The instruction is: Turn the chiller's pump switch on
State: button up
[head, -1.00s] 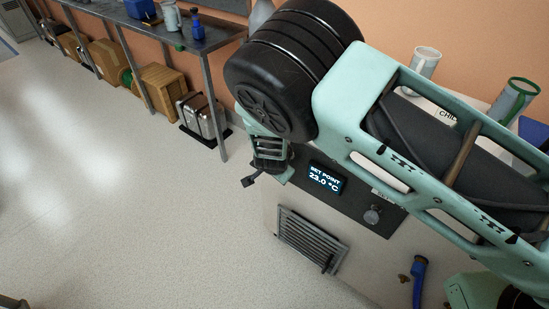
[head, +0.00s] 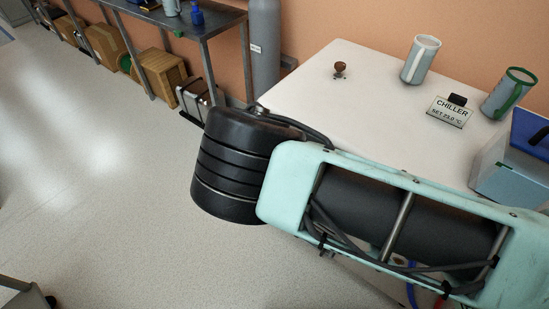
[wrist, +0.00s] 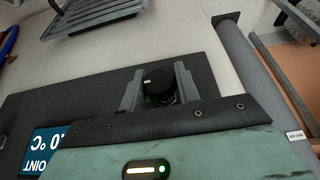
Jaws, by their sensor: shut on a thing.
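The chiller (head: 309,75) is a white cabinet with a small CHILLER sign (head: 450,112) on its top. Its front panel is hidden behind my arm in the head view. The wrist view shows the dark panel (wrist: 45,106) with the upside-down set-point display (wrist: 46,150) at the lower left. A round black knob (wrist: 158,82), apparently the pump switch, has a short white mark toward the picture's left. My gripper (wrist: 160,90) is at the panel, its two grey fingers on either side of the knob, shut on it. My gripper is hidden in the head view.
Two mugs (head: 421,60) (head: 509,92), a brown knob-like piece (head: 340,68) and a blue-and-grey box (head: 515,165) stand on the chiller top. A grey cylinder (head: 264,50) stands behind.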

dwell(0.3)
jog(key=o, duration=1)
jog(key=shift+r, duration=0.1)
jog(key=b+v, duration=0.1)
jog(key=v, duration=1.6)
jog(key=shift+r, duration=0.15)
